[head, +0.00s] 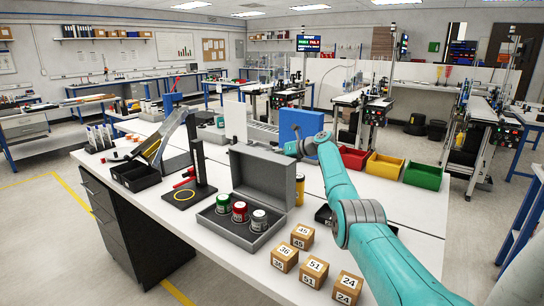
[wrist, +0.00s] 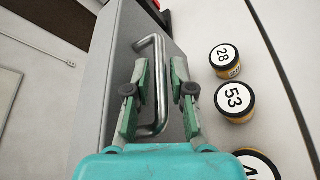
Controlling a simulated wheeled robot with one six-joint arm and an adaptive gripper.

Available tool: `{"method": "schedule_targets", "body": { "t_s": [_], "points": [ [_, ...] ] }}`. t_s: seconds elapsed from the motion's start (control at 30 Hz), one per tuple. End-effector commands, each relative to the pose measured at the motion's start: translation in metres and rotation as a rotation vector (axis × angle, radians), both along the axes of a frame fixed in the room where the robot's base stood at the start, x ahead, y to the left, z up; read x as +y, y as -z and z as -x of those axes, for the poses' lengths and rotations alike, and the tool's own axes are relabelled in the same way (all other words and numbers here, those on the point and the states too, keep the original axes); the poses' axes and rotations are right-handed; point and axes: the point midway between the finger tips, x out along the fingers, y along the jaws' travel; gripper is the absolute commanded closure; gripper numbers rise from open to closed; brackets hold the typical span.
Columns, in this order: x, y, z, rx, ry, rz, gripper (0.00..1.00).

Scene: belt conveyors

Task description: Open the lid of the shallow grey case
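The shallow grey case (head: 232,232) sits on the white bench in the head view, with its lid (head: 262,180) raised and standing up at the back. Cans with green, red and white tops stand inside it. My gripper (head: 293,148) is at the raised lid's upper right corner, with its fingers largely hidden there. In the wrist view, my gripper (wrist: 161,85) has its two green fingers apart, one on each side of a metal bar handle (wrist: 161,75) on a grey surface. A gap shows between the fingers and the bar.
Numbered cans, including 28 (wrist: 225,57) and 53 (wrist: 234,100), stand right of the handle in the wrist view. Numbered boxes (head: 314,271) stand at the bench front. Red (head: 353,158), yellow (head: 385,167) and green (head: 423,174) bins stand at right. A dark stand (head: 200,165) is left of the case.

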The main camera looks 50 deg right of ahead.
Motion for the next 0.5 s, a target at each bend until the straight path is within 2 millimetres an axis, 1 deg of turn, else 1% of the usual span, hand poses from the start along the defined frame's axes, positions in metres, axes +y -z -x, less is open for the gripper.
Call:
{"method": "schedule_targets", "body": {
  "t_s": [0.17, 0.27, 0.37, 0.5],
  "points": [
    [-0.001, -0.001, 0.001, -0.001, 0.0, 0.001, 0.77],
    [-0.002, -0.003, 0.005, -0.002, 0.0, 0.002, 0.77],
    [-0.005, -0.006, 0.013, -0.004, 0.002, 0.003, 0.77],
    [-0.01, -0.013, 0.033, -0.003, 0.003, 0.004, 0.77]
  ]
}}
